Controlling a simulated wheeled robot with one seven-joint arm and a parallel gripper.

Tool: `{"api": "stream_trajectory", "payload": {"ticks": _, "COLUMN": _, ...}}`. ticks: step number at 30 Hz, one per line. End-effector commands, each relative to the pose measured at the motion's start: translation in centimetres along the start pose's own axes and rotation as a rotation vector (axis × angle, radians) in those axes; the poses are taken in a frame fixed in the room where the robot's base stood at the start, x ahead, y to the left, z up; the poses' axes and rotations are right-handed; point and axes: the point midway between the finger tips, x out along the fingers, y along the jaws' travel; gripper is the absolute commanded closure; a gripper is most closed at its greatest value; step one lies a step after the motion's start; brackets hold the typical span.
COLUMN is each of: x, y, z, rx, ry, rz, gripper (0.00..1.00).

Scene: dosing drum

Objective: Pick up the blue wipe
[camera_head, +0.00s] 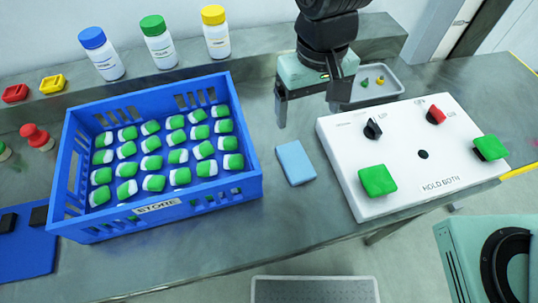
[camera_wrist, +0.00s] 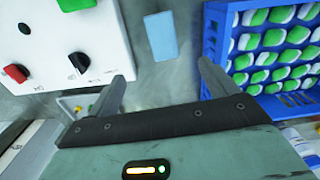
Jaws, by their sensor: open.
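The blue wipe (camera_head: 296,163) is a flat light-blue rectangle lying on the grey bench. It lies between the blue crate and the white control box, apart from both. It also shows in the wrist view (camera_wrist: 161,36), beyond the fingertips and roughly between them. My gripper (camera_head: 306,106) is open and empty. It hangs above the bench, behind the wipe in the head view. In the wrist view both fingers (camera_wrist: 163,76) are spread wide with bare bench between them.
The blue crate (camera_head: 157,208) marked STORE holds several green-and-white pieces. The white control box (camera_head: 340,150) has green pads and knobs. A grey tray (camera_head: 392,83) holds small parts. Bottles (camera_head: 101,55) stand on the back ledge. Bare bench surrounds the wipe.

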Motion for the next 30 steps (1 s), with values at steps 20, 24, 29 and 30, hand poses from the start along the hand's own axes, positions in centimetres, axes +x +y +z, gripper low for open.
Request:
{"api": "stream_trajectory", "payload": {"ticks": 20, "x": 11.3, "y": 0.1, "z": -0.2, "rx": 0.005, "ry": 0.000, "rz": 0.007, "gripper": 0.15}}
{"api": "stream_trajectory", "payload": {"ticks": 24, "x": 12.2, "y": 0.1, "z": -0.2, "rx": 0.003, "ry": 0.003, "rz": 0.006, "gripper": 0.15}}
{"api": "stream_trajectory", "payload": {"ticks": 29, "x": 13.6, "y": 0.0, "z": 0.0, "rx": 0.005, "ry": 0.000, "rz": 0.007, "gripper": 0.15}}
{"api": "stream_trajectory", "payload": {"ticks": 30, "x": 14.3, "y": -0.1, "z": 0.1, "rx": 0.006, "ry": -0.002, "rz": 0.007, "gripper": 0.15}}
